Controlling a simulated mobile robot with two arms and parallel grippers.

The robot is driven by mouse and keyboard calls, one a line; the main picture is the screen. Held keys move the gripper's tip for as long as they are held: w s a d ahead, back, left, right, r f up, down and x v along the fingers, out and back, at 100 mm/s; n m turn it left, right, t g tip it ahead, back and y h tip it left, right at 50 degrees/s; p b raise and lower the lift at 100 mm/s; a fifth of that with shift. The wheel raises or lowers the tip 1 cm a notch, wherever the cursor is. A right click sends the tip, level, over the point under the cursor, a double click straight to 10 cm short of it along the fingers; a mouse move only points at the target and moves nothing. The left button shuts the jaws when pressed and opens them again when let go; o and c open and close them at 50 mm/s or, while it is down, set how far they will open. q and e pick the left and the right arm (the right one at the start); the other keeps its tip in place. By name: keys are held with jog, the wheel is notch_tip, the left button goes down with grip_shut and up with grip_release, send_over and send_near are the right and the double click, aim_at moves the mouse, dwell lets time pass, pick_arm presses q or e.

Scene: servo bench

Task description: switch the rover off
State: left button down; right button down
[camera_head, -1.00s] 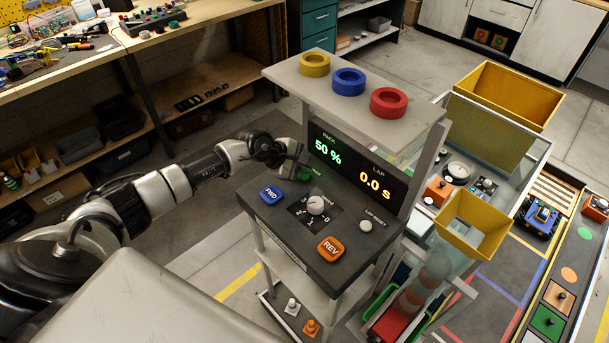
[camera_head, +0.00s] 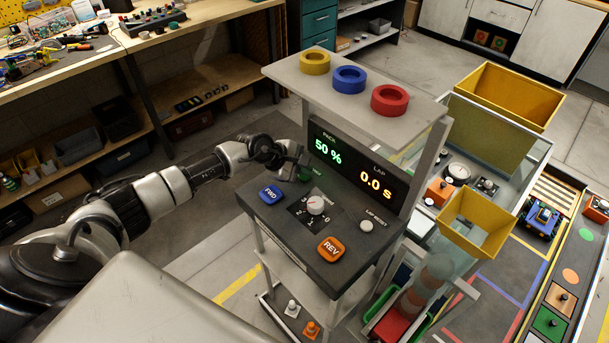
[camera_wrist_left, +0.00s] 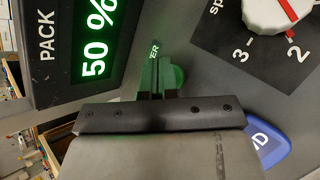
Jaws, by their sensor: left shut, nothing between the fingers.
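The grey control console (camera_head: 275,222) stands in the middle of the head view. A green power control (camera_wrist_left: 178,77) is on its panel, with the letters "ER" beside it in the left wrist view. My left gripper (camera_head: 303,174) is shut and empty at this control, near the panel's far left corner. Its fingertips (camera_wrist_left: 155,82) cover part of the green control, so its position and any contact are unclear. The display (camera_head: 350,168) is lit, reading PACK 50 % and LAP 0.0 s. A small blue rover (camera_head: 541,221) sits on the track at right.
The panel also carries a blue FWD button (camera_head: 271,195), a white speed knob (camera_head: 317,205), an orange REV button (camera_head: 331,249) and a pale lap reset button (camera_head: 366,226). A shelf (camera_head: 337,93) with three coloured rings overhangs the display.

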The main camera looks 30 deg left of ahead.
aim_at(304, 177)
pick_arm(q)
jog(key=shift+f, duration=0.15)
jog(key=shift+r+p, duration=0.45)
jog(key=shift+r, duration=0.6)
jog(key=shift+r, duration=0.1)
notch_tip(304, 177, up, 6)
jog(key=p, duration=0.3)
jog(key=shift+p, duration=0.3)
